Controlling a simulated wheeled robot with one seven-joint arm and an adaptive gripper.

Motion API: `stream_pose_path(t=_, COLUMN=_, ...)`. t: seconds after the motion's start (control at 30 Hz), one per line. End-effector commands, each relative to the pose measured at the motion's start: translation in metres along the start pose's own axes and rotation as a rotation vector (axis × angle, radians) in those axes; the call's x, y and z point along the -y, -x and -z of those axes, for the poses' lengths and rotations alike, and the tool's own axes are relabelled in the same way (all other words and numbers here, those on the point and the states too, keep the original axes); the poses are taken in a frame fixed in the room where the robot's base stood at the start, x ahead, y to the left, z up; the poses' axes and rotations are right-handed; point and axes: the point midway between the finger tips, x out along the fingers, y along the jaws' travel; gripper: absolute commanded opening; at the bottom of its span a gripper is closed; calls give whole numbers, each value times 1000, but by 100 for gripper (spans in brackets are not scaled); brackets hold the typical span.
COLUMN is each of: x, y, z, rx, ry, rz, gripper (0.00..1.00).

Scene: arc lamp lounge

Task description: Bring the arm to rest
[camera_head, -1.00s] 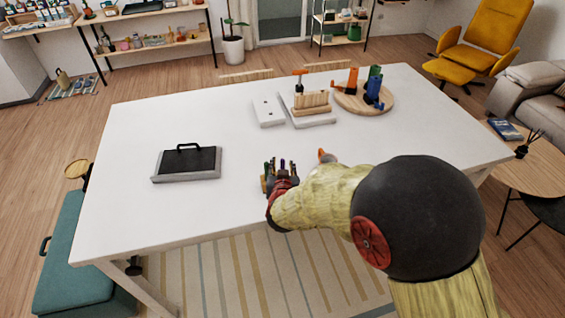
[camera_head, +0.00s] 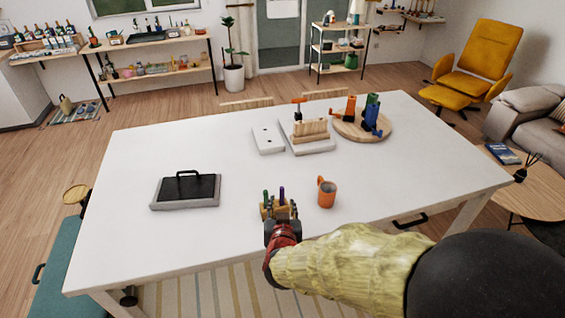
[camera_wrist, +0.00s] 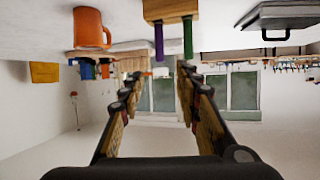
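My arm reaches in from the lower right of the head view, over the table's near edge. My gripper (camera_head: 281,218) is at the near side of the white table (camera_head: 245,230), just in front of a small wooden holder (camera_head: 266,211) with green and purple sticks. In the wrist view, which is upside down, my gripper (camera_wrist: 160,72) has its two fingers spread with nothing between them. The holder (camera_wrist: 170,10) shows beyond the fingertips, apart from them as far as I can tell. My gripper partly hides the holder in the head view.
An orange mug (camera_head: 327,195) stands right of the holder. A black-topped grey case (camera_head: 186,190) lies left. Farther back are a white block (camera_head: 268,140), a tray with a wooden rack (camera_head: 310,131), and a round board (camera_head: 350,130) with colored cups. The table's middle is clear.

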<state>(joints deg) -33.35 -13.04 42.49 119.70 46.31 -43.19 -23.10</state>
Motion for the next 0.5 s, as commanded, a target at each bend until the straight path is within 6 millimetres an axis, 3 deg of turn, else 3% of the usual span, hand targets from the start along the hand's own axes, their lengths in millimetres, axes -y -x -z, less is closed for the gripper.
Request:
stream_pose_path(t=0.13, x=1, y=0, z=-2, rx=6, ry=-12, rz=2, gripper=33)
stream_pose_path(t=0.23, x=9, y=1, z=-18, rx=68, ry=-34, rz=33, gripper=33)
stream_pose_path(t=0.37, x=34, y=14, z=-70, rx=254, ry=-31, rz=134, gripper=33)
stream_pose_path(t=0.5, x=59, y=56, z=-106, rx=476, ry=-3, rz=267, gripper=33)
